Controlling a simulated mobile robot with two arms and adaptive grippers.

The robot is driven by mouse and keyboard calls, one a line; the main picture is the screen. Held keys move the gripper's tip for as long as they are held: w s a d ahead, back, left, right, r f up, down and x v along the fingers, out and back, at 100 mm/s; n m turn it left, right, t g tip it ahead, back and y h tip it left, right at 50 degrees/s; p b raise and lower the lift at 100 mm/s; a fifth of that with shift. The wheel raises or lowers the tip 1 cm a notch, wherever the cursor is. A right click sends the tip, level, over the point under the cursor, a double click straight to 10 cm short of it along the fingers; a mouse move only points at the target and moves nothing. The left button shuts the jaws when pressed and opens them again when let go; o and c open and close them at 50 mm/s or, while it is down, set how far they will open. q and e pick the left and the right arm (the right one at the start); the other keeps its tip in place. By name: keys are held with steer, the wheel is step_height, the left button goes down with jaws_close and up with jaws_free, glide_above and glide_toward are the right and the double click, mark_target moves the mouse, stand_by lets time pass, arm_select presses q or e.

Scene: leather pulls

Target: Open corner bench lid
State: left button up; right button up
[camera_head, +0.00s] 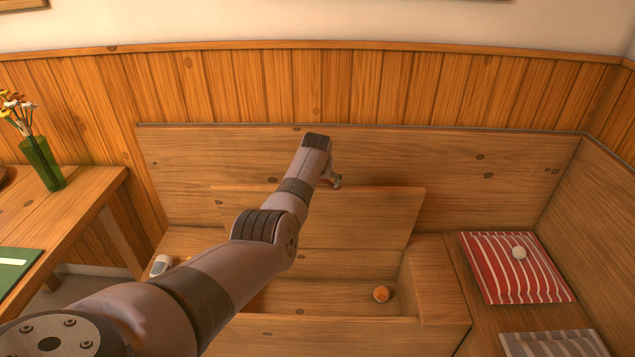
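The corner bench (460,300) runs along the wall and turns along the right side. Its lid (365,215) is raised, tilted up close to the backrest (480,165), and the compartment below (330,298) is open to view. My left arm crosses the picture from the lower left. My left gripper (335,181) is at the lid's upper edge, mostly hidden behind my wrist. I cannot tell whether its fingers touch the lid or are open or shut. My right gripper is out of view.
A small white thing (160,265) is on the left seat. A red striped cushion (515,267) and a grey one (553,344) lie on the right seat. A table (85,195) with a green vase (42,162) stands left.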

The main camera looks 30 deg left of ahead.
arm_select(q)
steer(key=shift+w+a, duration=0.35)
steer(key=shift+w, duration=0.05)
steer(key=o, duration=1.5)
steer(key=shift+f, duration=0.1)
steer(key=shift+o, duration=0.2)
steer(key=v, duration=1.2)
steer(key=shift+d, duration=0.1)
